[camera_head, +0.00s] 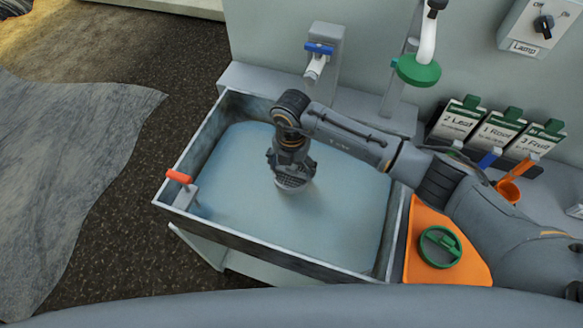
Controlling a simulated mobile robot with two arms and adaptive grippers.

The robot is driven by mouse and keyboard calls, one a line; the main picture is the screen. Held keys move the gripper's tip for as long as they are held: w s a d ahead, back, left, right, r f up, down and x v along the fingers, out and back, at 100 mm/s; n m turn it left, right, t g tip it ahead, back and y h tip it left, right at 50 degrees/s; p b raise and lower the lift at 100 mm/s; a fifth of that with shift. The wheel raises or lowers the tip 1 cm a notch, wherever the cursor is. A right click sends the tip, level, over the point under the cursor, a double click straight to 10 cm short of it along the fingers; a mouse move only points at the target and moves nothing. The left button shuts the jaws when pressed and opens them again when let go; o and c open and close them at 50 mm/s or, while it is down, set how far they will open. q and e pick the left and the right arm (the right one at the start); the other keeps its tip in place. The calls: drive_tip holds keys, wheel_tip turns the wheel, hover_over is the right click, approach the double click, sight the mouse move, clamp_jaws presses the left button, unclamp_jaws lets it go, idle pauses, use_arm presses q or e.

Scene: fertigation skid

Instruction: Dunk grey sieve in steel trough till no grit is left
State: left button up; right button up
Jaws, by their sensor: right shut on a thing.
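The steel trough (268,261) stands in the middle, filled with pale blue-grey liquid. My right arm reaches over it from the right. My right gripper (289,164) points down over the middle of the trough and is shut on the grey sieve (293,183). The sieve is at or just under the liquid's surface; its depth is hard to tell. Whether grit is in the sieve cannot be seen. My left gripper is not in view.
A blue-handled tap (318,49) stands behind the trough. A red-handled lever (179,177) sits at its left corner. On the right are an orange container with a green cap (440,247), labelled packets (499,128) and an orange scoop (510,188). A green disc (419,71) hangs behind.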

drive_tip(key=shift+r+p, duration=3.5)
drive_tip(key=shift+r, duration=1.7)
